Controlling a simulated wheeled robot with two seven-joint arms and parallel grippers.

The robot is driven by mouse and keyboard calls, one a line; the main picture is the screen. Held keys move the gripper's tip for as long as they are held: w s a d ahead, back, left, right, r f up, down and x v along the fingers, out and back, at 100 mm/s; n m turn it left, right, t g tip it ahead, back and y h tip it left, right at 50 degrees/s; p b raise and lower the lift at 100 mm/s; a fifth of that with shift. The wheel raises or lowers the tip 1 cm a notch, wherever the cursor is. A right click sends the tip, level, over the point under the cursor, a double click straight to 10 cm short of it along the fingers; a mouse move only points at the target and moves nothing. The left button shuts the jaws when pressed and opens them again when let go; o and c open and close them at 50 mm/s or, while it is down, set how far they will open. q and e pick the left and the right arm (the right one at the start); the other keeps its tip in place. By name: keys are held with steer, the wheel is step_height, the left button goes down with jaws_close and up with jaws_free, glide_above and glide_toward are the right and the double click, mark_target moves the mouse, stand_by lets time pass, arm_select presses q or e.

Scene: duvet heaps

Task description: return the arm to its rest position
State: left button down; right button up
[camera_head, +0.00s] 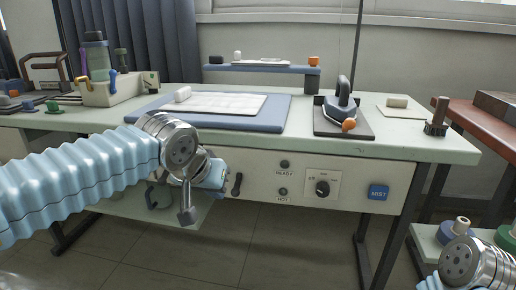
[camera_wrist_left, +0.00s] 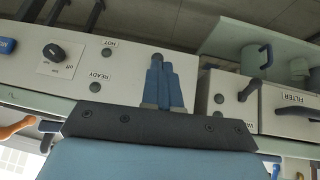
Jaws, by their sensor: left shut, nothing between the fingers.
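My left arm (camera_head: 80,175) reaches in from the left in the head view, with its metal wrist in front of the ironing table. My left gripper (camera_head: 220,178) is at the table's front panel, partly hidden behind the wrist. In the left wrist view, the blue fingers of my left gripper (camera_wrist_left: 158,60) are together and empty, and the panel (camera_wrist_left: 125,55) appears upside down behind them. I cannot tell the gap to the panel. Part of my right arm (camera_head: 470,265) shows at the lower right. Its gripper is out of view.
The pale green table (camera_head: 400,145) carries a blue pad with white cloth (camera_head: 225,103), an iron (camera_head: 342,105) on a dark tray and a bin (camera_head: 110,90). The panel has a knob (camera_head: 322,188) and blue MIST button (camera_head: 378,192). Spools (camera_head: 458,228) stand at right. Floor shows below.

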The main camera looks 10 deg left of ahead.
arm_select(q)
steer(key=w+d+f+g+h+p, duration=0.1)
steer(key=d+f+g+p, duration=0.15)
steer(key=f, duration=0.95)
steer(key=d+f+g+h+p, duration=0.1)
steer(key=d+f+p, duration=0.15)
steer(key=f, duration=0.85)
steer(key=s+f+n+g+p, duration=0.2)
steer(key=s+f+p, duration=0.1)
steer(key=s+f, duration=1.5)
steer(key=shift+a+f+n+g+h+p, duration=0.15)
steer(key=shift+f+n+g+h+p, duration=0.2)
steer(key=shift+f, duration=0.6)
